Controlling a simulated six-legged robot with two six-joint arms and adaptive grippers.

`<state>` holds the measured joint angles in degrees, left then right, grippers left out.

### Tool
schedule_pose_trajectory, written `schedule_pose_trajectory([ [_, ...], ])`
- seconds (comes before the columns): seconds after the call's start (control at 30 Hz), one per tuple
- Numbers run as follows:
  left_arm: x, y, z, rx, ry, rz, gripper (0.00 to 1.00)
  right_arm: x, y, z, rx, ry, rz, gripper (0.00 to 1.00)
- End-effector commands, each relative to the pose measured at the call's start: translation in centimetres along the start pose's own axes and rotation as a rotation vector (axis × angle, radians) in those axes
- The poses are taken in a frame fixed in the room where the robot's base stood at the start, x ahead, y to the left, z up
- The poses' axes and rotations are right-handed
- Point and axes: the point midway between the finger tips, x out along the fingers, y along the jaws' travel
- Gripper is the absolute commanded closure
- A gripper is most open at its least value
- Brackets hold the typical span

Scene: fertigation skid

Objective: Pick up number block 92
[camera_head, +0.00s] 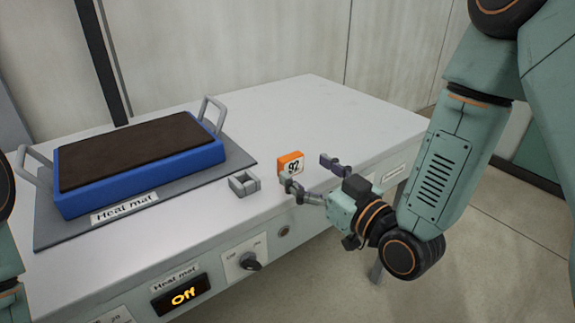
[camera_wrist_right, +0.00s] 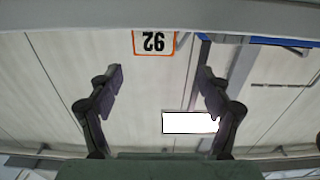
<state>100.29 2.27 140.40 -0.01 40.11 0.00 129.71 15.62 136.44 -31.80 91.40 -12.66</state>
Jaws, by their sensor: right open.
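Number block 92 (camera_head: 291,160) is a small orange block with a white face marked 92. It stands upright on the light grey table top, near the front edge. In the wrist view the block (camera_wrist_right: 153,43) shows upside down at the top, between the lines of the two fingers and beyond their tips. My right gripper (camera_head: 306,169) is open and empty just in front of the block, one finger towards each side. In the wrist view the fingers (camera_wrist_right: 161,76) are spread wide with nothing between them. My left gripper is not in view.
A small grey open holder (camera_head: 243,183) sits left of the block. A blue heat mat tray (camera_head: 140,178) with grey handles rests further left on a dark grey mat (camera_head: 215,172). The front panel has a knob (camera_head: 250,261) and an "Off" display (camera_head: 181,295). The table behind the block is clear.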

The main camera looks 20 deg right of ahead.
Motion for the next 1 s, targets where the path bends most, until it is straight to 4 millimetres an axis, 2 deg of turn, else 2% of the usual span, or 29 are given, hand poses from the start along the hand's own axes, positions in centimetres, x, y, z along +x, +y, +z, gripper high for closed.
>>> schedule_pose_trajectory([
  [0.27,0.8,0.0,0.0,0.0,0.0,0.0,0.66,2.0,0.2,0.1,0.0,0.001,0.001,0.22],
  [0.5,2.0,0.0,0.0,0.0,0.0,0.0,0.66,5.5,0.6,0.3,-0.002,0.001,0.0,0.22],
  [0.6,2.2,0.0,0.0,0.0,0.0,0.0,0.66,6.4,0.5,0.3,0.001,0.0,0.002,0.22],
  [0.87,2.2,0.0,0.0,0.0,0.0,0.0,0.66,6.8,0.4,0.2,0.003,-0.001,0.004,0.22],
  [1.0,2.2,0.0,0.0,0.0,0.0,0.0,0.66,6.8,0.4,0.2,0.003,-0.001,0.004,0.32],
])
